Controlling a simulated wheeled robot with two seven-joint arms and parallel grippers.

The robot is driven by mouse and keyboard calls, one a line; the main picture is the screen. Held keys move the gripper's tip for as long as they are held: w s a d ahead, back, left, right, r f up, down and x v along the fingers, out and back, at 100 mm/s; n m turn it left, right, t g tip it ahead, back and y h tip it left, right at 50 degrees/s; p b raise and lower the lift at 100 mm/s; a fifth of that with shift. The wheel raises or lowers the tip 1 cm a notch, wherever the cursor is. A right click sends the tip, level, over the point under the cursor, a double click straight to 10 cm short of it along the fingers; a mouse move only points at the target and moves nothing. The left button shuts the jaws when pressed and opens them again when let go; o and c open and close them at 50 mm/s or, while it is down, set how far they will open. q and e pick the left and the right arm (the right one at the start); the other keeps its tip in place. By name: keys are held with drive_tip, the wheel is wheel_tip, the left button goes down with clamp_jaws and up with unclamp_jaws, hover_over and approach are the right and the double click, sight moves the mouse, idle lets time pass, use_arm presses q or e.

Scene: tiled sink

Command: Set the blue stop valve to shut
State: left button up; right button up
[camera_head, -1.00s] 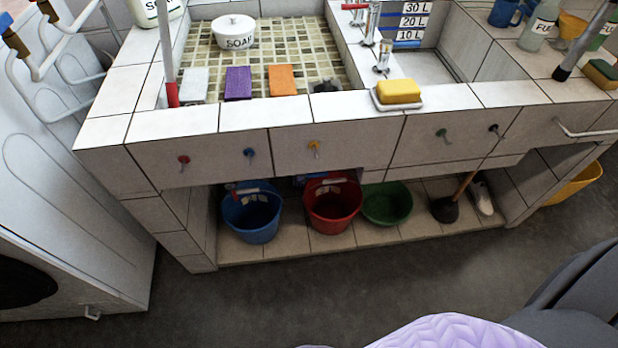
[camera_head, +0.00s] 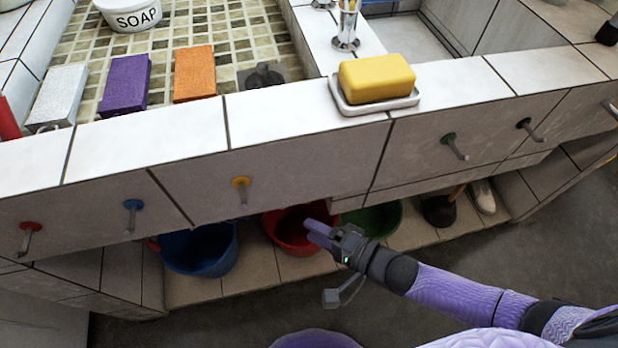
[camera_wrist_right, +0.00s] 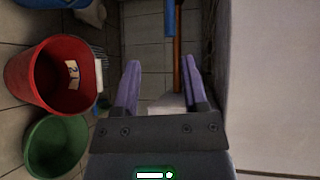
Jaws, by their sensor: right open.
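The blue stop valve (camera_head: 133,206) is on the tiled front of the sink, between the red valve (camera_head: 29,230) and the yellow valve (camera_head: 241,185). Its grey lever points down, leaning slightly left. My right gripper (camera_head: 322,232) is in front of the counter, below and right of the yellow valve and well right of the blue one. In the right wrist view its two purple fingers (camera_wrist_right: 163,82) are apart with nothing between them. The blue valve is not in the right wrist view. My left gripper is not in view.
The green valve (camera_head: 448,141) and black valve (camera_head: 525,125) are further right on the same front. A blue bucket (camera_head: 200,250), a red bucket (camera_head: 285,235) and a green basin (camera_head: 380,217) stand underneath.

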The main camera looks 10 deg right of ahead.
drive_tip(key=r+b+x, duration=0.1)
drive_tip(key=b+x, duration=0.3)
drive_tip(key=x, duration=0.6)
drive_tip(key=shift+a+m, duration=0.2)
drive_tip(key=shift+m, duration=0.1)
drive_tip(key=shift+r, duration=0.1)
drive_tip(key=shift+c, duration=0.7)
clamp_jaws()
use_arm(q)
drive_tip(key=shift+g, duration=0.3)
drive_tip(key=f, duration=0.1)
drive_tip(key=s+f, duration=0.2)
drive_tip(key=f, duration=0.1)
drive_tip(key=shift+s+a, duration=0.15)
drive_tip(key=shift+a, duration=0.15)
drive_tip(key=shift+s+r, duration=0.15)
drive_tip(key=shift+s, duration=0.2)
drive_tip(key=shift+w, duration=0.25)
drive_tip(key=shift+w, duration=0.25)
